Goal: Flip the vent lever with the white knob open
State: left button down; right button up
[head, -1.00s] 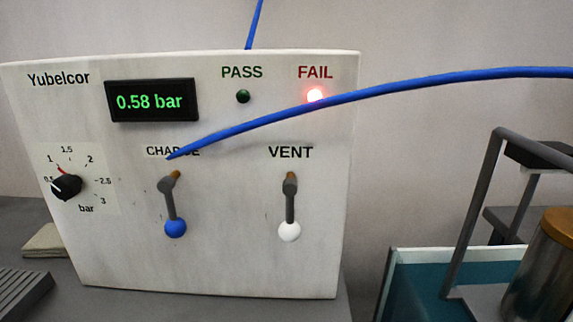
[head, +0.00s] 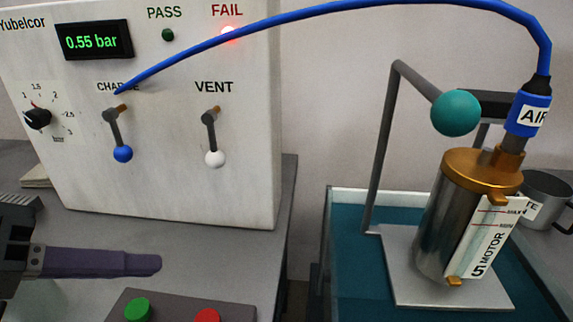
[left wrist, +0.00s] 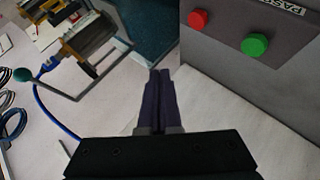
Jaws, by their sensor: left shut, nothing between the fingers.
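The vent lever with the white knob (head: 215,159) is on the front of the white Yubelcor panel (head: 180,195), under the word VENT. Its grey arm points down. The charge lever with the blue knob (head: 123,154) also points down, to its left. My left gripper (head: 155,265) is at the lower left of the head view, below and in front of the panel, apart from both levers. Its purple fingers are shut and empty; they also show in the left wrist view (left wrist: 160,78). The levers do not show in the left wrist view. My right gripper is not in view.
The display (head: 95,40) reads 0.55 bar and the red FAIL lamp (head: 228,32) is lit. A blue hose (head: 350,7) arches to a metal motor cylinder (head: 445,215) in a clamp at right. A box with green (head: 138,309) and red (head: 207,315) buttons is in front.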

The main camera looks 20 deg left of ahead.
pick_arm(q)
jog(key=w+a+r+n+t+b, duration=0.1)
jog(key=w+a+n+t+b, duration=0.1)
jog(key=a, duration=0.3)
jog(key=w+a+r+n+t+y+b, duration=0.1)
jog(key=a+n+t+b, duration=0.1)
jog(key=a+n+t, duration=0.1)
jog(key=shift+w+a+r+n+t, duration=0.4)
jog(key=shift+a+n, duration=0.1)
jog(key=shift+a, duration=0.5)
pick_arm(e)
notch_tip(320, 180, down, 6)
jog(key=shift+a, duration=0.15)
pick_arm(q)
jog(key=shift+w+d, duration=0.1)
send_near(207, 162)
jog(key=x, duration=0.7)
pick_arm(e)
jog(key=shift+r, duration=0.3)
